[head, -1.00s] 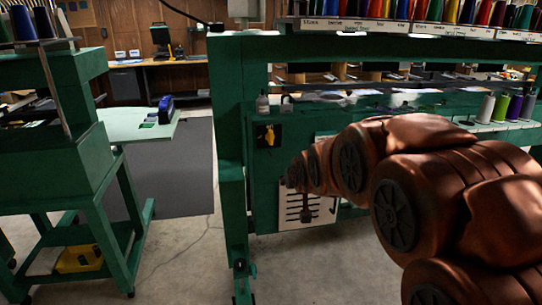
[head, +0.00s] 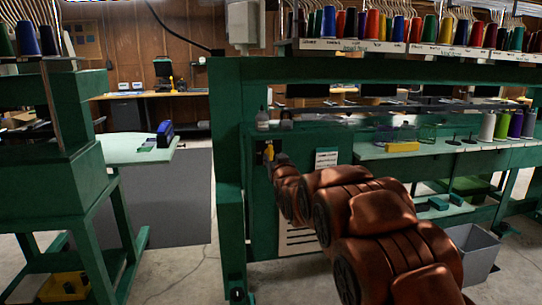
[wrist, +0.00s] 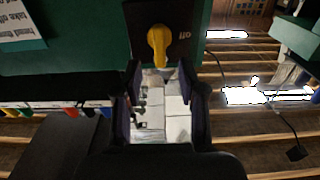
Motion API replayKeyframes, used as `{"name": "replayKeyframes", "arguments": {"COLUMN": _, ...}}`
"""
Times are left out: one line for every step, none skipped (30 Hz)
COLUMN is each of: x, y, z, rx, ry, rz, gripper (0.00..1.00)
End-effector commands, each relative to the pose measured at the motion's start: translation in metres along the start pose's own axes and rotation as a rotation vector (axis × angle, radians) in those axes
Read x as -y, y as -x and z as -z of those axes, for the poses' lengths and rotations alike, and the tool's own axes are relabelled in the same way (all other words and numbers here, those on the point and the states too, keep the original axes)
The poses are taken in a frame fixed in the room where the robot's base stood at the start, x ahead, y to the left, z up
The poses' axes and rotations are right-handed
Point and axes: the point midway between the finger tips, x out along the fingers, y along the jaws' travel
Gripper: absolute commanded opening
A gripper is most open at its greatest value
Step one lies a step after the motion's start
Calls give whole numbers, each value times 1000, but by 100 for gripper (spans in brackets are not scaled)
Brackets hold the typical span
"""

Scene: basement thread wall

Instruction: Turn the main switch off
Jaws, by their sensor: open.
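The main switch is a yellow rotary handle (head: 268,152) on a black plate on the green machine frame, partly covered by my arm in the head view. In the wrist view the yellow handle (wrist: 158,44) is upright in the picture, at the top middle, with the word "off" to its right, upside down. My gripper (wrist: 164,76) is open, its two dark fingers on either side of the handle's lower end in the picture. I cannot tell whether the fingertips reach around it or stop short. In the head view the gripper's tip is mostly hidden beside the switch.
A white printed sheet (head: 326,159) is right of the switch. A bottle (head: 262,119) and a padlock-like item (head: 287,119) stand on the ledge above. Thread spools (head: 400,27) line the top rack. A grey bin (head: 470,254) is at the right. A dark mat (head: 180,197) lies left.

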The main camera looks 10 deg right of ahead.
Motion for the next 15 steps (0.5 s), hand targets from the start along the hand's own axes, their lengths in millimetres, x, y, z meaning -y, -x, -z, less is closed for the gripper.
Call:
{"name": "replayKeyframes", "arguments": {"x": 0, "y": -6, "z": 0, "rx": -2, "ry": 0, "rz": 0, "gripper": 41}}
{"name": "replayKeyframes", "arguments": {"x": 0, "y": -9, "z": 0, "rx": -2, "ry": 0, "rz": 0, "gripper": 41}}
{"name": "replayKeyframes", "arguments": {"x": 0, "y": -13, "z": 0, "rx": -1, "ry": 0, "rz": 0, "gripper": 41}}
{"name": "replayKeyframes", "arguments": {"x": 0, "y": -17, "z": -1, "rx": 0, "ry": 0, "rz": 0, "gripper": 41}}
{"name": "replayKeyframes", "arguments": {"x": 0, "y": -20, "z": -1, "rx": 0, "ry": 0, "rz": 0, "gripper": 41}}
{"name": "replayKeyframes", "arguments": {"x": 0, "y": -25, "z": -1, "rx": 1, "ry": 0, "rz": 0, "gripper": 41}}
{"name": "replayKeyframes", "arguments": {"x": 0, "y": -29, "z": -1, "rx": 1, "ry": 0, "rz": 0, "gripper": 41}}
{"name": "replayKeyframes", "arguments": {"x": 0, "y": -32, "z": -2, "rx": 2, "ry": 0, "rz": 0, "gripper": 41}}
{"name": "replayKeyframes", "arguments": {"x": 0, "y": -36, "z": -2, "rx": 3, "ry": 0, "rz": 0, "gripper": 41}}
{"name": "replayKeyframes", "arguments": {"x": 0, "y": -39, "z": -2, "rx": 3, "ry": 0, "rz": 0, "gripper": 41}}
{"name": "replayKeyframes", "arguments": {"x": 0, "y": -41, "z": -1, "rx": 2, "ry": 0, "rz": 0, "gripper": 41}}
{"name": "replayKeyframes", "arguments": {"x": 0, "y": -45, "z": -1, "rx": 1, "ry": 0, "rz": 0, "gripper": 41}}
{"name": "replayKeyframes", "arguments": {"x": 0, "y": -47, "z": 0, "rx": 0, "ry": 0, "rz": 0, "gripper": 41}}
{"name": "replayKeyframes", "arguments": {"x": 0, "y": -49, "z": 0, "rx": -1, "ry": 0, "rz": 0, "gripper": 41}}
{"name": "replayKeyframes", "arguments": {"x": 0, "y": -52, "z": 0, "rx": -1, "ry": 0, "rz": 0, "gripper": 41}}
